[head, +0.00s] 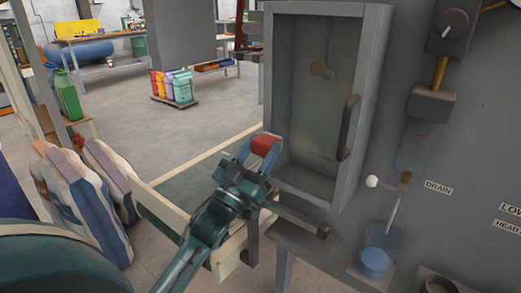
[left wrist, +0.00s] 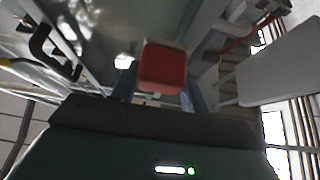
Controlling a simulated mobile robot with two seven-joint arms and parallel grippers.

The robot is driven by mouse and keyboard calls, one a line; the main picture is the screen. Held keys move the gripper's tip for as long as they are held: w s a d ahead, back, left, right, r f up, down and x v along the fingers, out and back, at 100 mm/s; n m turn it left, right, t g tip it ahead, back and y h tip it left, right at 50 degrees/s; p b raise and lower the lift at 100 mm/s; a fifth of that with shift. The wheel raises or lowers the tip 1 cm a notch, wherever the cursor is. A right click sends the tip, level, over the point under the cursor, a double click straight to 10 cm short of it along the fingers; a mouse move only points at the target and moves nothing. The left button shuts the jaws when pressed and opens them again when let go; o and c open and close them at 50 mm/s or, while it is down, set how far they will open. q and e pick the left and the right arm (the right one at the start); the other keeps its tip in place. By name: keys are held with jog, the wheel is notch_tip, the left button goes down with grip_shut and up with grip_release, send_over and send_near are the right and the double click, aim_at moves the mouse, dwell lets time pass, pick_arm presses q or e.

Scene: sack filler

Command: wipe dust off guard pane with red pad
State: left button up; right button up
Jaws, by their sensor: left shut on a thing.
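The guard pane (head: 318,95) is a tall, dull greenish-grey window in a grey frame, with a dark handle (head: 347,127) on its right side. A brownish blotch shows behind or on its upper part, and I cannot tell which. My left gripper (head: 264,150) is shut on the red pad (head: 265,144) at the lower left corner of the pane's frame. In the left wrist view the red pad (left wrist: 163,68) sits between the two fingers. Whether the pad touches the frame or pane I cannot tell. My right gripper is not in view.
A grey machine panel (head: 470,120) with a knob, a drain valve (head: 373,181) and a blue cup (head: 376,262) stands at right. Filled sacks (head: 75,205) lean at left. A pale rail (head: 175,212) runs below my arm.

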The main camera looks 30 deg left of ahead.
pick_arm(q)
jog(key=shift+w, duration=0.75)
jog(key=shift+d, duration=0.2)
